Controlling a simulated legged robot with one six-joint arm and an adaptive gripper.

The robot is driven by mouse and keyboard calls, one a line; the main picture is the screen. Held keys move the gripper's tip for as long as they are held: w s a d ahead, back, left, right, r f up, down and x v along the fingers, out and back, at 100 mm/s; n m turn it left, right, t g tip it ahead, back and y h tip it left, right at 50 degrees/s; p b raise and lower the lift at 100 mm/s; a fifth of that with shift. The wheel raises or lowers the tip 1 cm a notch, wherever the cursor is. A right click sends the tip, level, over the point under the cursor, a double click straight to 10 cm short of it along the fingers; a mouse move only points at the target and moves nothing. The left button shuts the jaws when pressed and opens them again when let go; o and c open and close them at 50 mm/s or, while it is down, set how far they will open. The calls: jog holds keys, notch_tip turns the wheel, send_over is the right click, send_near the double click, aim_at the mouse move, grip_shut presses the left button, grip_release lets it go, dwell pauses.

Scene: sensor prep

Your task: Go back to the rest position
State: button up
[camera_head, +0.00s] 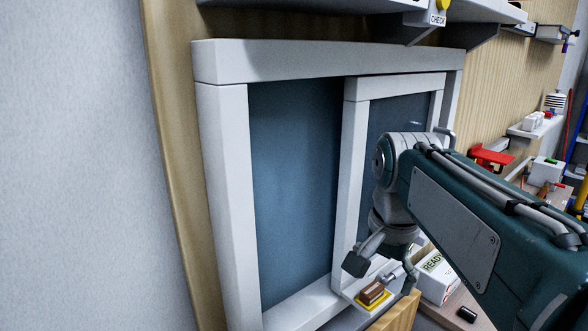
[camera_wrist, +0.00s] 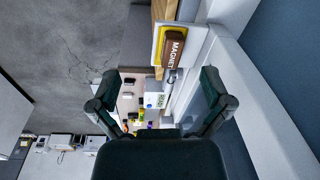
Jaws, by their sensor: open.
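My gripper (camera_head: 382,262) is at the lower right of the window in the head view, close to a small ledge. In the wrist view my gripper (camera_wrist: 158,88) has its two fingers spread wide with nothing between them. A brown block marked MAGNET (camera_wrist: 173,48) lies on a yellow pad (camera_wrist: 159,38) on the white ledge, beyond the fingertips. In the head view the brown block (camera_head: 372,293) sits just below my gripper, apart from it.
A white sliding window frame (camera_head: 225,190) fills the wall beside my arm. A white box marked READY (camera_head: 437,277) and a black item (camera_head: 466,314) are on the bench to the right. A shelf (camera_head: 380,6) hangs above. The grey floor (camera_wrist: 60,40) is open.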

jog(key=s+f+n+t, duration=0.4)
jog(key=s+f+n, duration=0.4)
jog(key=s+f, duration=0.2)
jog(key=shift+s+n+t, duration=0.3)
jog(key=shift+s+n, duration=0.1)
jog(key=shift+s, duration=0.25)
dwell(0.7)
